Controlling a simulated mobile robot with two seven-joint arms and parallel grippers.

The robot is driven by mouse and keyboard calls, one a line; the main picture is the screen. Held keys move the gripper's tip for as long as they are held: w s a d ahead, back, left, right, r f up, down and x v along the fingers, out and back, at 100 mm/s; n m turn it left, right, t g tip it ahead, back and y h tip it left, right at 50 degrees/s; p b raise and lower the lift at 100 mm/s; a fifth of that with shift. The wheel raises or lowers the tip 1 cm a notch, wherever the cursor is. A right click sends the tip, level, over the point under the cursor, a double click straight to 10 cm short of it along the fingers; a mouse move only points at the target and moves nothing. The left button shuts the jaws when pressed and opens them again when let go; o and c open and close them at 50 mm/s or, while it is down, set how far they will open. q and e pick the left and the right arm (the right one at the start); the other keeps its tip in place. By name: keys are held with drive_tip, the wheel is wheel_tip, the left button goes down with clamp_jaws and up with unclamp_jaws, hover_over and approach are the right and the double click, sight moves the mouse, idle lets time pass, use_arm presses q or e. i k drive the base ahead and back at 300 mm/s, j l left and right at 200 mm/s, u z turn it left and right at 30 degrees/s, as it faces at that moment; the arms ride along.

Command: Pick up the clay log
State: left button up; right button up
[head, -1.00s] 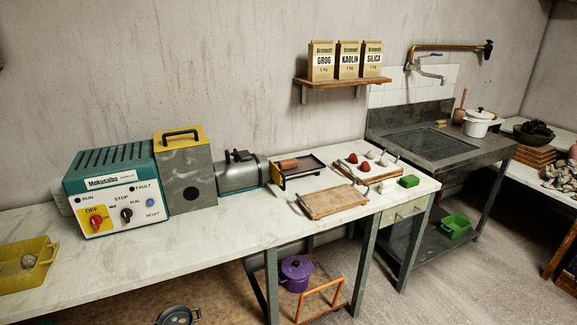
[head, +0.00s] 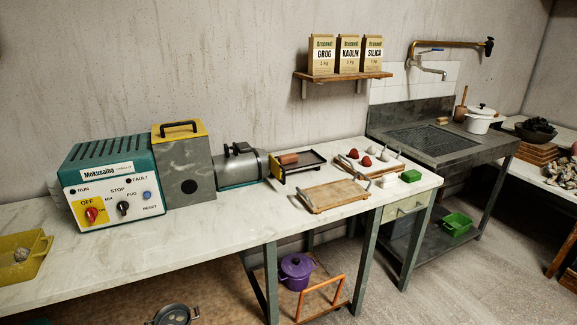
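The clay log (head: 288,159) is a short reddish-brown cylinder. It lies at the left end of a dark tray (head: 312,168), close to the end of the grey metal barrel (head: 240,168) of the teal machine. I cannot tell whether the log touches the barrel's end. Neither of my grippers shows in the head view.
A wooden board with handles (head: 335,196) lies in front of the tray. The worktop (head: 200,245) is clear in front of the machine.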

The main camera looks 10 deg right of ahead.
sight(285, 160)
drive_tip(key=i+l+z, duration=0.5)
drive_tip(key=i+l, duration=0.35)
drive_tip(key=i, duration=0.2)
